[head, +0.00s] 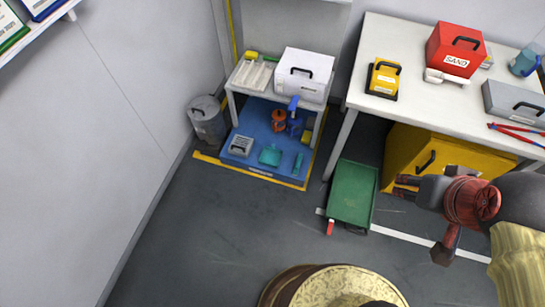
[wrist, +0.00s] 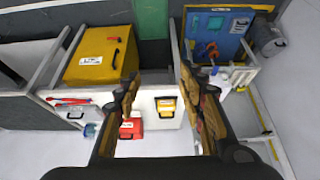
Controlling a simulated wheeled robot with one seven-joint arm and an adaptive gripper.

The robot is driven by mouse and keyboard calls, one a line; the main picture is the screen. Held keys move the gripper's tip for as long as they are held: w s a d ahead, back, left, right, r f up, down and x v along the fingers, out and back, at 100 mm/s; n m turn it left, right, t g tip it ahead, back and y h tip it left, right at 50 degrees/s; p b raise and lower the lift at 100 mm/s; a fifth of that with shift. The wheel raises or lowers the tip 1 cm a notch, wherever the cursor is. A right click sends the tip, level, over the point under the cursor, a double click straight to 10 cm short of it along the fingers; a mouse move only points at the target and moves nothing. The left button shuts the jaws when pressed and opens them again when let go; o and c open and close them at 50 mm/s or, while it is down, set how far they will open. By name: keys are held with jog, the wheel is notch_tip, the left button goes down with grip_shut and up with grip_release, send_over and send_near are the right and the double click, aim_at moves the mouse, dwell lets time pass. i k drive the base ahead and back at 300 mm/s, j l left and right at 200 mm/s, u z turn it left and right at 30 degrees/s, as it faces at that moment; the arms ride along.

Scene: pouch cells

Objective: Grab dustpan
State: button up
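A teal dustpan (head: 270,156) lies flat on the blue mat (head: 257,127) on the lower level of a small white rack, in the head view. A teal brush (head: 298,163) lies just to its right. In the wrist view, which is turned over, the dustpan (wrist: 215,23) is a small teal patch on the blue mat. My gripper (head: 404,187) is in the air in front of the yellow cabinet, well to the right of the dustpan and apart from it. In the wrist view its two fingers (wrist: 160,82) are spread with nothing between them.
A white case (head: 303,74) sits above on the rack. A green cart (head: 352,193) stands between rack and gripper. The floor before the rack is clear.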

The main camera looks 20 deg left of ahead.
aim_at(271, 157)
jog(key=i+j, duration=0.1)
jog(key=j, duration=0.3)
jog(key=i+j, duration=0.15)
jog(key=j, duration=0.3)
jog(key=i+j, duration=0.1)
jog(key=j, duration=0.3)
jog(key=i+j, duration=0.1)
jog(key=j, duration=0.3)
jog(key=i+j, duration=0.1)
jog(key=j, duration=0.35)
jog(key=i+j, duration=0.15)
jog(key=j, duration=0.25)
jog(key=i+j, duration=0.1)
jog(key=j, duration=0.3)
jog(key=i+j, duration=0.1)
jog(key=j, duration=0.3)
jog(key=z, duration=0.05)
